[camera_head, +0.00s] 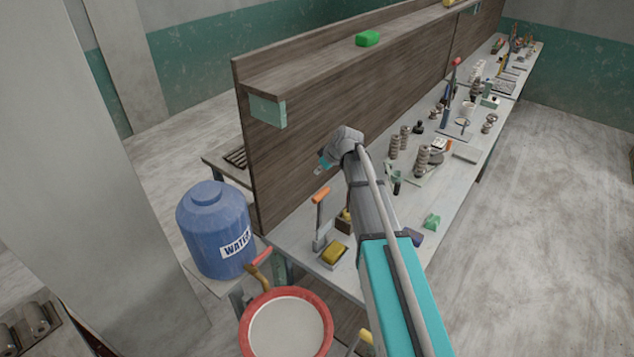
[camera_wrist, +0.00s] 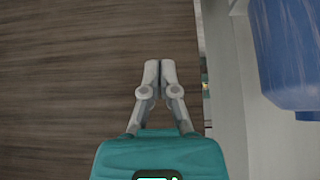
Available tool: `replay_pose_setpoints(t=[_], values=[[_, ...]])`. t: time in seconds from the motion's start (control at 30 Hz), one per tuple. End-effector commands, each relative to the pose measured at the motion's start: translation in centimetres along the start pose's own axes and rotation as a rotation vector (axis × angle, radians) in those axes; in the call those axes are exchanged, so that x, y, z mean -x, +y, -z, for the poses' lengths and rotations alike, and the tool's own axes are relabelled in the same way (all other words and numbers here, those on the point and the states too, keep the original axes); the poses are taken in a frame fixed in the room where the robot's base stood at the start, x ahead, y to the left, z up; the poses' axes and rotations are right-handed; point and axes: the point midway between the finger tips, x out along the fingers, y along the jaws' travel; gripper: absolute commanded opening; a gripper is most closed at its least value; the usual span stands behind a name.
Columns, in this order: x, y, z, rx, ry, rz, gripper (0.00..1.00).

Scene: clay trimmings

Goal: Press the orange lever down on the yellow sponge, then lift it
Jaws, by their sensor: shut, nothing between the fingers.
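The orange lever (camera_head: 320,196) stands upright on a grey press near the front left end of the workbench. The yellow sponge (camera_head: 333,253) lies on a small dark base beside the lever's foot, to its lower right. My gripper (camera_head: 320,170) is up near the wooden back panel, above and behind the lever, and apart from it. In the wrist view my gripper (camera_wrist: 159,72) has its fingers together with nothing between them. The lever and sponge cannot be made out in the wrist view.
A blue water barrel (camera_head: 214,230) stands left of the bench, and it also shows in the wrist view (camera_wrist: 288,55). A red-rimmed bucket (camera_head: 245,335) stands in front. The wooden panel (camera_head: 285,160) rises behind. A green block (camera_head: 367,39) lies on the shelf. Several tools crowd the bench rightwards.

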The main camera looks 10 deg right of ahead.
Motion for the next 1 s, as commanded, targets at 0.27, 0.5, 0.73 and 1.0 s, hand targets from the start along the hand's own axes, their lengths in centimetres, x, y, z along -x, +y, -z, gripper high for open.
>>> replay_pose_setpoints(t=[0.27, 0.5, 0.73, 1.0], values=[[-1.4, 0.0, -0.1, 0.0, 0.0, 0.0, 0.0], [-3.5, 0.0, -0.1, 0.001, 0.0, 0.0, 0.0], [-5.6, 0.1, -0.1, 0.0, 0.0, 0.0, 0.0], [-8.0, 0.1, -0.2, 0.0, 0.0, 0.001, 0.0]])
